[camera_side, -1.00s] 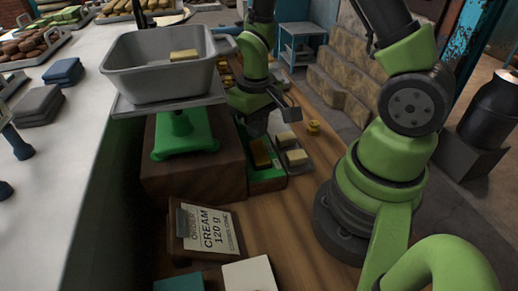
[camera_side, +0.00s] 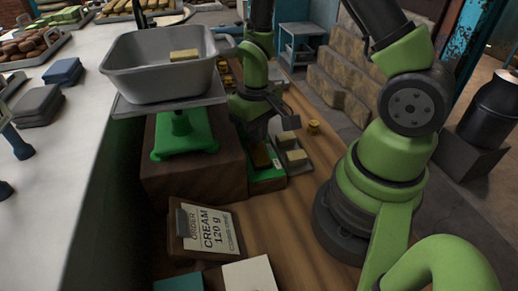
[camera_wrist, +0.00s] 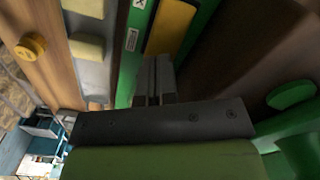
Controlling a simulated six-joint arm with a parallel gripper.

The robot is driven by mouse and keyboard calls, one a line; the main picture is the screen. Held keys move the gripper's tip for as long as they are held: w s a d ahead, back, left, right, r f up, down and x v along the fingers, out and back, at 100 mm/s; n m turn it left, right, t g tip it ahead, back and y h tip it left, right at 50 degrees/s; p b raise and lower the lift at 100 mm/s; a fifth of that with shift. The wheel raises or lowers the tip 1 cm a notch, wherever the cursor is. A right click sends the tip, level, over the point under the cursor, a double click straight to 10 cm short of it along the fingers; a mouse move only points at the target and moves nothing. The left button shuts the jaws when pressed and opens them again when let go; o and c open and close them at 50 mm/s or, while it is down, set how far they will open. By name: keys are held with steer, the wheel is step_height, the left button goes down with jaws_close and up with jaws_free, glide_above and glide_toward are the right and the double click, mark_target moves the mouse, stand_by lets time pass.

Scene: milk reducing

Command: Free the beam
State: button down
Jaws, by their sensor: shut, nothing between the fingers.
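The scale stands on a dark wooden block (camera_side: 195,170) in the side view. It has a green stand (camera_side: 183,138), a flat grey platform (camera_side: 165,102) and a grey tub (camera_side: 155,72) holding one pale yellow block (camera_side: 184,55). I cannot make out the beam as a separate part. My gripper (camera_side: 256,138) is low, just right of the wooden block and above the back of a green tray. A green round part (camera_wrist: 292,93) shows at right.
The green tray (camera_side: 268,182) holds a brownish-yellow block. A grey tray (camera_side: 299,165) with pale blocks lies to its right, near a small yellow knob-like piece (camera_side: 313,127). An order card (camera_side: 212,231) reads cream 120 g.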

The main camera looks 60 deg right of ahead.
steer(key=shift+f, duration=0.65)
steer(key=shift+r, duration=3.55)
steer(key=shift+s+r, duration=0.2)
steer(key=shift+r, duration=0.15)
steer(key=s+a+r+t+y, duration=0.1)
steer(key=s+a+r+t, duration=0.2)
steer(key=r, duration=0.5)
steer(key=s+a+r+m+t+y, duration=0.1)
steer(key=s+a+r+t, duration=0.2)
steer(key=s+r, duration=0.3)
step_height(320, 180, up, 3)
steer(key=shift+s+a+t, duration=0.25)
steer(key=shift+a+t, duration=0.05)
steer(key=shift+t, duration=0.3)
